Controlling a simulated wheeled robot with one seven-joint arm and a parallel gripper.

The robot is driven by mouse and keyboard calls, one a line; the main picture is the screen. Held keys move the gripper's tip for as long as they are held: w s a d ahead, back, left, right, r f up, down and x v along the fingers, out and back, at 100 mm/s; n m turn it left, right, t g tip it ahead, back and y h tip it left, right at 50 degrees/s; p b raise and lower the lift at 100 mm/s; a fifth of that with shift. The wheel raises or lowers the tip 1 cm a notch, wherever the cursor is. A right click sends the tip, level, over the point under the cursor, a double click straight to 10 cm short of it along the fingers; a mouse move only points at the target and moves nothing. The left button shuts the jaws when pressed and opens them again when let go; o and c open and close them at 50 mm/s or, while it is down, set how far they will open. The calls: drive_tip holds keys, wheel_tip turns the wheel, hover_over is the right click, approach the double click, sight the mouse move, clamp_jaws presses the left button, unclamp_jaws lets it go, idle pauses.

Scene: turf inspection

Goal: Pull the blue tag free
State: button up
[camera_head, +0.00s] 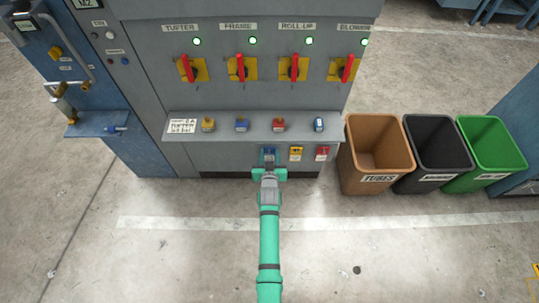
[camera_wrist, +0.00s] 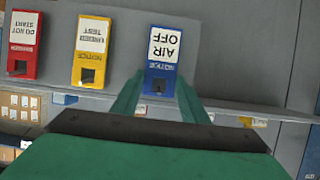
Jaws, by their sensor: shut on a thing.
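The blue tag (camera_head: 269,154) hangs at the left of a row of three tags below the shelf on the grey cabinet's front. In the wrist view the blue tag (camera_wrist: 164,50) shows upside down and reads "AIR OFF". My gripper (camera_head: 269,173) reaches it from the front. In the wrist view the green fingers of my gripper (camera_wrist: 160,94) close on the tag's slotted end. The yellow "UNDER TEST" tag (camera_wrist: 91,50) and the red "DO NOT START" tag (camera_wrist: 24,45) hang beside it, apart from the fingers.
The shelf (camera_head: 250,126) above holds several small coloured padlock-like items. Red-handled switches (camera_head: 239,68) with green lamps line the panel. Brown (camera_head: 362,180), black (camera_head: 410,180) and green (camera_head: 472,175) bins stand at the right. The floor in front is clear.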

drive_tip(key=shift+r, duration=0.25)
drive_tip(key=shift+r, duration=0.25)
drive_tip(key=shift+s, duration=1.9)
drive_tip(key=shift+s, duration=2.5)
